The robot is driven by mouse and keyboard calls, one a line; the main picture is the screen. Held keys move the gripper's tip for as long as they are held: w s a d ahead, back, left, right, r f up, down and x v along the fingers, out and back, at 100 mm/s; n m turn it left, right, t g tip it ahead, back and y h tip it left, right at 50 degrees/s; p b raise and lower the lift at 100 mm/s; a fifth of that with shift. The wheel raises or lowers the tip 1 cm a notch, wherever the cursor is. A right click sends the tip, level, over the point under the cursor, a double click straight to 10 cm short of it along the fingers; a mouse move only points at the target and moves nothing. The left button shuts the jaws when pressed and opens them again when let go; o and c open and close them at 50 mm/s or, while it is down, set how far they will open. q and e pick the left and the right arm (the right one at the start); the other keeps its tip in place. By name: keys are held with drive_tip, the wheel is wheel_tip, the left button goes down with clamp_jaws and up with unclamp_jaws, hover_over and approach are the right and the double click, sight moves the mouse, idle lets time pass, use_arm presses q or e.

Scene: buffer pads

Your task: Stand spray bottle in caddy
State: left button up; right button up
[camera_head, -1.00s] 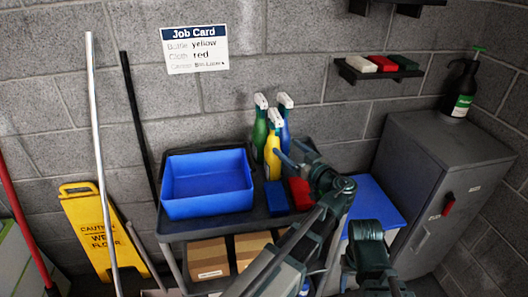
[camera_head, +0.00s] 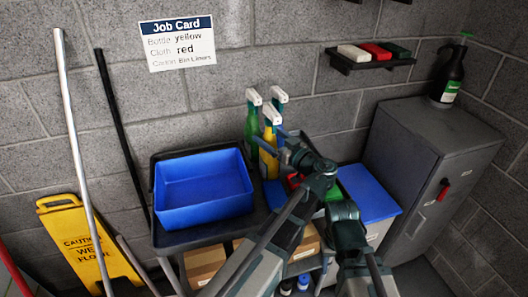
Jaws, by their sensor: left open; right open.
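A yellow spray bottle (camera_head: 268,158) with a white head stands on the cart top, in front of a green spray bottle (camera_head: 253,125) and a blue spray bottle (camera_head: 279,107). The blue open caddy (camera_head: 205,214) is left of the bottles and looks empty. My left gripper (camera_head: 268,145) is open at the yellow bottle, its fingers around or beside the neck; I cannot tell whether they touch. My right gripper (camera_head: 342,208) is low at the right of the cart, its fingers hard to make out.
The job card (camera_head: 177,43) reads bottle yellow, cloth red, carton bin liners. A dark bottle (camera_head: 449,75) stands on a grey cabinet (camera_head: 430,120). A blue-lidded box (camera_head: 369,190) is right of the cart. Poles and a yellow floor sign (camera_head: 85,247) stand left.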

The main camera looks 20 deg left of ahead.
use_arm(q)
drive_tip(key=shift+s+d, duration=0.1)
drive_tip(key=shift+c, duration=0.2)
drive_tip(key=c, duration=0.5)
clamp_jaws()
drive_tip(key=shift+r, duration=0.2)
use_arm(e)
drive_tip(key=shift+r, duration=0.2)
